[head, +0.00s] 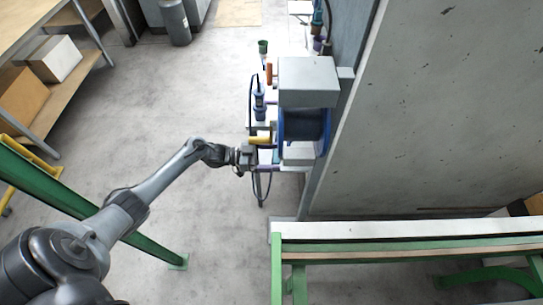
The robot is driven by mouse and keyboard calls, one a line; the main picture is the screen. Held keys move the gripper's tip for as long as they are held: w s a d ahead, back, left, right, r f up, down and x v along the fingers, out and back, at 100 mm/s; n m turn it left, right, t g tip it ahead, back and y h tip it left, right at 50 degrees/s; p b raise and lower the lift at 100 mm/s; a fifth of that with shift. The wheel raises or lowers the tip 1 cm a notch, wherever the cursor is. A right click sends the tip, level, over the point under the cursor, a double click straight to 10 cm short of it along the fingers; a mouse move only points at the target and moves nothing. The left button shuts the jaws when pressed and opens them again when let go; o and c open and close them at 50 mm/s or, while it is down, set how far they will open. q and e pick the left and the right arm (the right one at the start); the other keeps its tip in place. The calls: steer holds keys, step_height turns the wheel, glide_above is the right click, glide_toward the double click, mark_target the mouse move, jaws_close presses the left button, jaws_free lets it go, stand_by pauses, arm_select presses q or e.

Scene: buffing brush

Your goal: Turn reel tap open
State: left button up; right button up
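The hose reel (303,126) is a dark blue drum under a grey box-shaped housing (307,82), mounted at the grey wall. A small yellow part (260,140), which looks like a tap lever, sticks out to the left of the reel. An orange-red part (269,73) sits higher up on the housing's left side. My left gripper (256,156) is at the reel's lower left, just below the yellow part. Its fingers are too small and partly hidden to tell whether they touch it or are open. My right gripper is not in view.
A dark hose (260,190) hangs below the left gripper. A blue fitting (259,105) stands left of the reel. A green-framed bench (400,232) fills the lower right. Shelving with boxes (55,58) is at upper left. The middle floor is clear.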

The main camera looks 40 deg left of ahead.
arm_select(q)
steer(key=shift+s, duration=0.1)
steer(key=v, duration=1)
steer(key=shift+s+a, duration=0.2)
steer(key=shift+a, duration=0.1)
